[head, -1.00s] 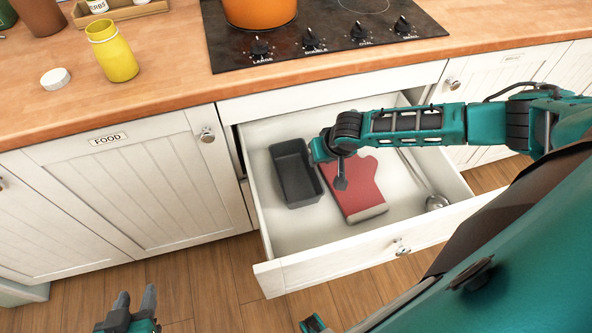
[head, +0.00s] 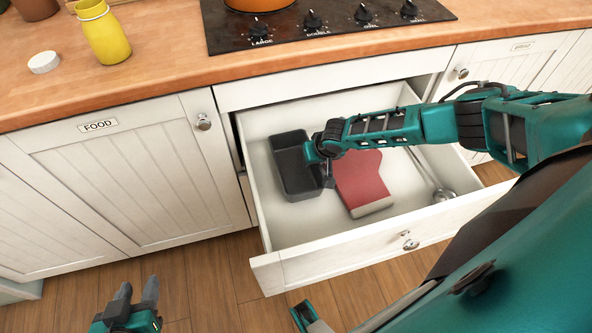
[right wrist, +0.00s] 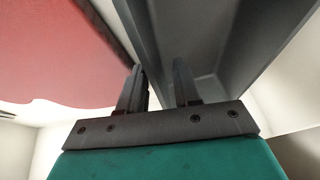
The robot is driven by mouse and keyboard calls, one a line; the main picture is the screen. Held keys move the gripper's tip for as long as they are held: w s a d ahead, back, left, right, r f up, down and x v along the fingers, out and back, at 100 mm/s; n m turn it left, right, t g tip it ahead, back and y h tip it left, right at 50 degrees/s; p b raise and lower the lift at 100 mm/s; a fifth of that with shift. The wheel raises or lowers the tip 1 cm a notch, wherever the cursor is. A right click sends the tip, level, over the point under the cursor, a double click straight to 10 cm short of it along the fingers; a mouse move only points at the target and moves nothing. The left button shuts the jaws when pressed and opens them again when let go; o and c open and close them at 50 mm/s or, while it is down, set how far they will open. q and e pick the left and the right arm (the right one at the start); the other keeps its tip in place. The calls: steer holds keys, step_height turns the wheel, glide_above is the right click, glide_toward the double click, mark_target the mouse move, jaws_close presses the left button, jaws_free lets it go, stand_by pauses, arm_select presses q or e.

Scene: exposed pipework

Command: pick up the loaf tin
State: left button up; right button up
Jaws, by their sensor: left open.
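The dark grey loaf tin (head: 291,170) lies in the left part of the open drawer. My right gripper (head: 326,177) is at the tin's right long side, pointing down, and its arm hides part of that edge. In the right wrist view the tin (right wrist: 215,40) fills the upper right. There my right gripper's (right wrist: 160,78) two fingers are apart, with the tin's wall seemingly between them, one finger on the inner side. I cannot tell whether they touch it. My left gripper (head: 137,290) is open and empty, low over the floor at the lower left.
A red oven mitt (head: 362,183) lies beside the tin and also shows in the right wrist view (right wrist: 60,50). A ladle (head: 441,190) lies at the drawer's right. The drawer front (head: 350,252) stands out over the floor. The counter (head: 160,75) and hob (head: 310,28) are above.

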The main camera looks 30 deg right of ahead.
jaws_close()
steer(key=shift+r, duration=0.1)
stand_by(0.6)
